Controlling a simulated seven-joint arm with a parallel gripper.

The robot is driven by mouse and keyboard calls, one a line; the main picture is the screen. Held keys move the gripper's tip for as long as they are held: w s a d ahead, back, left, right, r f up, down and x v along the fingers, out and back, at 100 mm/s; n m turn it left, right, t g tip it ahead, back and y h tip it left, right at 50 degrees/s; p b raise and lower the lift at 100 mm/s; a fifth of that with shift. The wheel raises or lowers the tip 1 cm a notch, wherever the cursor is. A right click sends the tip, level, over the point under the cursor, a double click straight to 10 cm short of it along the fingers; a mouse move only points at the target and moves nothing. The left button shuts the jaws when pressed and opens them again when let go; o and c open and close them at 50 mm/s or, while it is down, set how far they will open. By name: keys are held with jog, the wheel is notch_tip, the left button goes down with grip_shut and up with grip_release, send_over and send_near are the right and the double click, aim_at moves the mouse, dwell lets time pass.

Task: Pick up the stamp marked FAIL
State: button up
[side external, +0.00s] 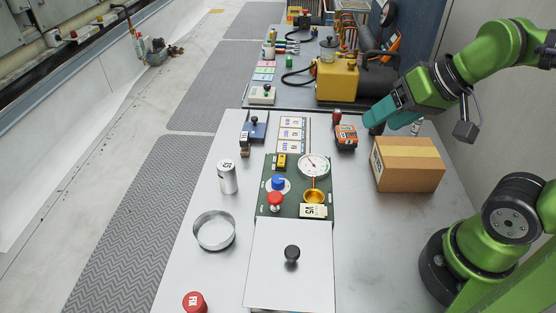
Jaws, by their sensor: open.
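I cannot read the word FAIL on anything in the side external view. A red-topped piece (194,302) at the bottom edge carries white letters that look like FIX. A small red-topped piece (337,118) stands behind an orange and black device (346,138), and no marking on it is legible. My gripper (384,120), with teal fingers, is open above the back right of the table, just behind the cardboard box. A small dark piece (376,129) shows under the fingertips; I cannot tell what it is or whether they touch it.
The cardboard box (408,165) stands in front of my gripper. A green panel (268,163) with a dial (314,166) and knobs lies mid-table.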

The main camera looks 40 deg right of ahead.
jog(key=w+f+m+g, duration=0.2)
jog(key=w+m+g, duration=0.1)
jog(key=w, duration=0.6)
jog(key=m+g+y, duration=0.1)
jog(key=m, duration=1.8)
send_near(245, 136)
jog(key=x, duration=0.7)
jog(key=shift+a+f, duration=0.15)
jog(key=shift+f, duration=0.05)
jog(key=x, duration=0.5)
jog(key=shift+w, duration=0.1)
jog(key=c, duration=0.7)
